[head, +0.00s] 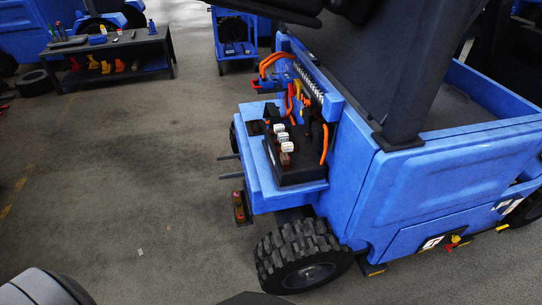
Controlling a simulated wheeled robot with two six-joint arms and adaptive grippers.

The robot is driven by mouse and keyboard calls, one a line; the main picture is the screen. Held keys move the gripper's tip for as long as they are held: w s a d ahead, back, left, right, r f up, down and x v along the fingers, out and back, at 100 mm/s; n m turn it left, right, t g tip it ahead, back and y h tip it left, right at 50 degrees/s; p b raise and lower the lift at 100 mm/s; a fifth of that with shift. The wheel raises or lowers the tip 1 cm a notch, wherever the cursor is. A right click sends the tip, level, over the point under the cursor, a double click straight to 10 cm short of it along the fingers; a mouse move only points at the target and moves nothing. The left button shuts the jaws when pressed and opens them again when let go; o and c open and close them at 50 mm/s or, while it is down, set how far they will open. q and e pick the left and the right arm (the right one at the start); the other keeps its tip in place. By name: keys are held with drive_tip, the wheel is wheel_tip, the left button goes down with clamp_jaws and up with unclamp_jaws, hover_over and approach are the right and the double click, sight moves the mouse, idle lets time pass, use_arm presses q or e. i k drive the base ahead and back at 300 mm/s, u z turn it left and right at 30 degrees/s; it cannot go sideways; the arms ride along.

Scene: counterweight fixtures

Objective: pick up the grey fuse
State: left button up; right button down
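A black fuse box (294,172) sits on the blue ledge at the left end of a blue vehicle (370,210). Several small fuses with pale white or grey tops stand in a row along it: a far one (279,127), a middle one (282,137) and a near one (287,147). Brownish bodies show below some of the tops. They are too small to tell which one is the grey fuse. Neither of my grippers shows in the head view.
Orange and red cables (275,62) loop behind the fuse box. A black tyre (303,257) stands below it. A dark bench (110,45) with tools is at the back left, beside a blue cart (233,45). The grey floor (130,160) at left is mostly clear.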

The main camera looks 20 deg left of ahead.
sight(283, 137)
drive_tip(key=u, duration=2.05)
drive_tip(key=i, duration=2.65)
drive_tip(key=z, duration=3.85)
